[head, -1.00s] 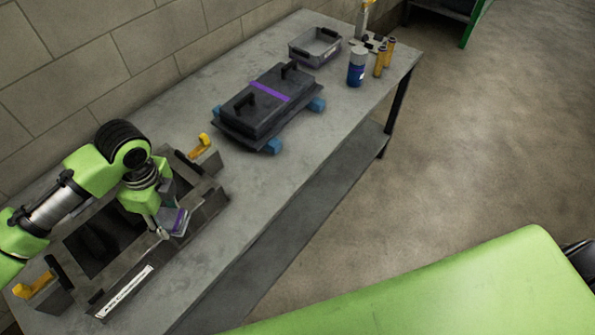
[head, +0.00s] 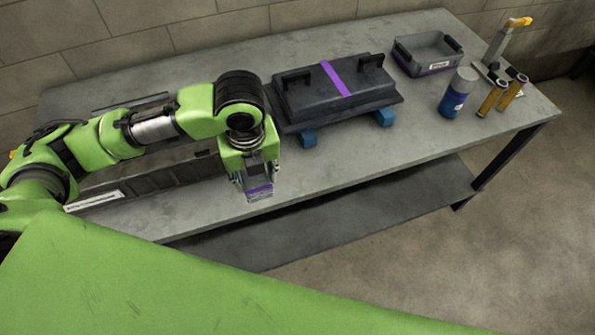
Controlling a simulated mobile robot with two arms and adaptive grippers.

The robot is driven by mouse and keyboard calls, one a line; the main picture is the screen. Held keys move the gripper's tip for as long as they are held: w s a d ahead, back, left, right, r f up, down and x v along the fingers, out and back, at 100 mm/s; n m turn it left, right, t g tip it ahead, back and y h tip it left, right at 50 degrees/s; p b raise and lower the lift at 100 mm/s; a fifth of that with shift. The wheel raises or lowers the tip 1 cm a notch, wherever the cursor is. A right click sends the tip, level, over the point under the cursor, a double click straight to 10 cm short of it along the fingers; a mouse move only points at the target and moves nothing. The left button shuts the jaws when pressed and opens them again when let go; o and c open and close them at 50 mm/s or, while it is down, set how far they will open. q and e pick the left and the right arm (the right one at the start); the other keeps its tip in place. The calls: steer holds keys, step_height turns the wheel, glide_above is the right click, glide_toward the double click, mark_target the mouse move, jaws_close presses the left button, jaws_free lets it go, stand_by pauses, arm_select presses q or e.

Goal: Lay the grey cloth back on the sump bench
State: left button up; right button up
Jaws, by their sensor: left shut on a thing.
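My left gripper (head: 258,184) points down near the front edge of the grey bench (head: 345,160), left of the middle. It is shut on a small grey piece with a purple band, the grey cloth (head: 260,191). The fingers hide part of the cloth. From this angle I cannot tell how high it is above the bench top. My right gripper is not in view.
A dark lidded box (head: 350,101) with a purple stripe sits on blue blocks (head: 385,117). A grey bin (head: 412,66), a blue bottle (head: 455,96) and yellow-brown cylinders (head: 491,100) stand right. A long dark housing (head: 150,178) lies behind my arm. The bench front, right of my gripper, is clear.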

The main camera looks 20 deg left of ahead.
arm_select(q)
steer(key=w+d+f+p, duration=0.1)
steer(key=w+d+f, duration=0.15)
steer(key=w, duration=0.35)
steer(key=p, duration=0.1)
glide_above(288, 176)
steer(key=s, duration=0.1)
step_height(288, 176, down, 5)
steer(key=shift+s+d+f, duration=0.1)
steer(key=shift+w+d+f, duration=0.1)
steer(key=shift+w+f, duration=0.2)
steer(key=shift+f, duration=0.15)
step_height(288, 176, down, 3)
steer(key=shift+w+f+p, duration=0.1)
steer(key=shift+f+p, duration=0.05)
steer(key=shift+p, duration=0.15)
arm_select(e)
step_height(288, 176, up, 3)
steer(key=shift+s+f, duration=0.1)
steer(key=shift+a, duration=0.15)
arm_select(q)
steer(key=o, duration=0.7)
steer(key=shift+f, duration=0.15)
steer(key=shift+c, duration=0.2)
steer(key=o, duration=0.4)
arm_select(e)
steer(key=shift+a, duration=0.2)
